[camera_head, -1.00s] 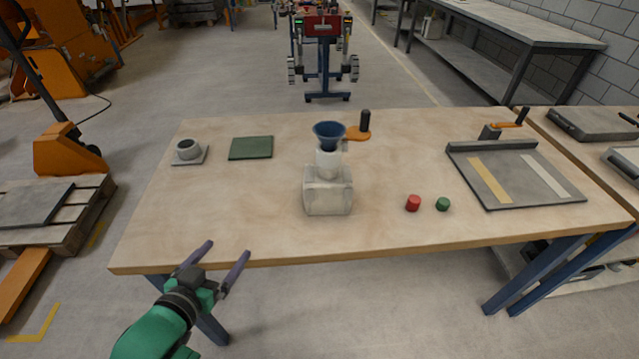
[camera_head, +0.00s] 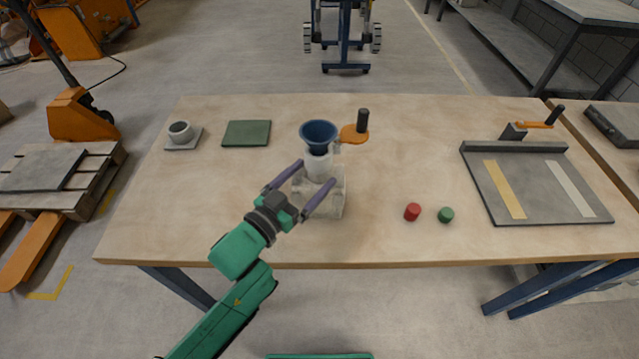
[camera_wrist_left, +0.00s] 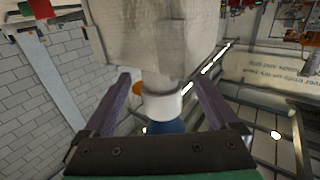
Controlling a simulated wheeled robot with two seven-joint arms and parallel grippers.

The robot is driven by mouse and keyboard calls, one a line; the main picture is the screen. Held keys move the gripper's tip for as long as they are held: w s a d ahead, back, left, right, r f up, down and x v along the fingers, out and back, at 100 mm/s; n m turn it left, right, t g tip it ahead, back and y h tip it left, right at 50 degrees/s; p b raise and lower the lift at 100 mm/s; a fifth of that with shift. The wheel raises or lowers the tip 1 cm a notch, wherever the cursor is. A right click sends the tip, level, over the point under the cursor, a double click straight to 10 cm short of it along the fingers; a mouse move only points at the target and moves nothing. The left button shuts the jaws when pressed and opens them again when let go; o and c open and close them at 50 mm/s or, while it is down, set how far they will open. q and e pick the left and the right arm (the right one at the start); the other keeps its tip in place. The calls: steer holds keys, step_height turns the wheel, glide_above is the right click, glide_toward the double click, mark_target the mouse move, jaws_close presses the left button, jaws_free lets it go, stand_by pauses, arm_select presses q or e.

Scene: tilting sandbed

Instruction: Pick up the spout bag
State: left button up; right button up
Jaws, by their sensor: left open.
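The spout bag (camera_head: 333,204) is a pale, translucent bag standing upright on the table, with a white spout neck (camera_head: 318,166) at its top. A blue funnel (camera_head: 318,132) sits over the spout. My left gripper (camera_head: 316,172) is open at the bag, its purple fingers spread in front of the bag's upper part. In the left wrist view the picture is inverted. The bag (camera_wrist_left: 150,40) is at the top and the white neck (camera_wrist_left: 162,104) appears between the open fingers, with gaps at both sides. The funnel is partly hidden there. My right gripper is out of view.
A green mat (camera_head: 246,133) and a grey cup (camera_head: 180,131) are at the back left.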

arm_select(q)
steer(key=x, duration=0.2)
steer(key=shift+w+d+r, duration=0.2)
steer(key=shift+w+d, duration=0.05)
steer(key=shift+w, duration=0.05)
steer(key=shift+w+d+f, duration=0.15)
steer(key=shift+w+f, duration=0.05)
steer(key=shift+s, duration=0.1)
jaws_close()
steer(key=shift+r, duration=0.15)
steer(key=shift+r, duration=0.1)
step_height(320, 180, up, 18)
steer(key=p, duration=0.2)
glide_above(318, 131)
